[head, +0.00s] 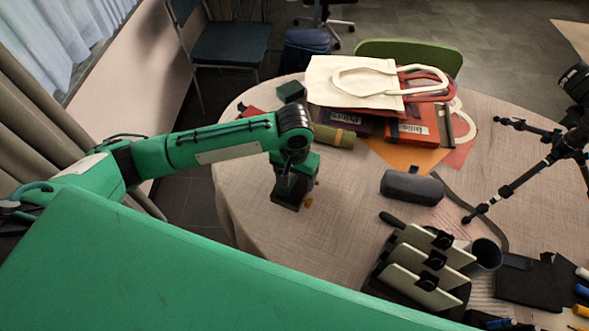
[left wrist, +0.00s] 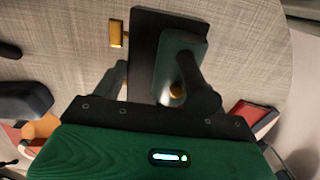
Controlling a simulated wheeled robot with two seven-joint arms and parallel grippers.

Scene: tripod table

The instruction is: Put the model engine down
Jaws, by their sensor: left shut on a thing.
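The model engine (head: 286,201) is a small dark block with a green body and brass-coloured parts, at the left side of the round table (head: 240,190). My left gripper (head: 293,180) points down over it and is shut on it. In the left wrist view the engine (left wrist: 144,45) shows its dark base, green body and a brass piece out to one side, with the left gripper's fingers (left wrist: 153,66) on either side. The engine is at or just above the cloth; I cannot tell whether it touches. My right gripper is not in view.
A tote bag (head: 350,85) lies on books at the back, beside an olive roll (head: 334,136). A dark case (head: 411,187) lies to the right. A rack with pale plates (head: 420,287), a dark cup (head: 486,253) and a tripod (head: 520,180) stand farther right. Cloth around the engine is clear.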

